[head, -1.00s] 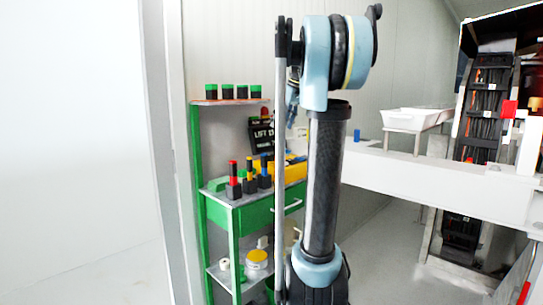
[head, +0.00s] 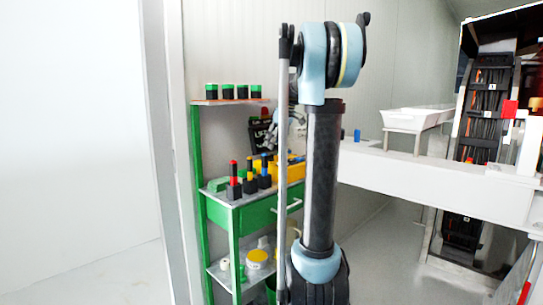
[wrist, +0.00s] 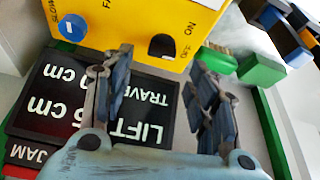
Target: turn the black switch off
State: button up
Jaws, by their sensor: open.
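The black switch (wrist: 162,45) is a dark rounded piece on the front of a yellow box (wrist: 120,15), beside the printed words ON and OFF. My gripper (wrist: 155,72) is open and empty in the wrist view, its two fingers spread on either side below the switch and apart from it. In the head view my gripper (head: 287,130) shows small, above the yellow box (head: 292,172) and in front of a black sign. The switch cannot be made out there.
A blue knob (wrist: 72,27) sits left of the switch. The black LIFT TRAVEL sign (wrist: 95,105) lies behind my fingers. A green block and brush-like piece (wrist: 262,70) are at right. The green shelf unit (head: 258,212) holds several coloured handles.

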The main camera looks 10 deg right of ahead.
aim_at(270, 158)
jog(key=shift+x, duration=3)
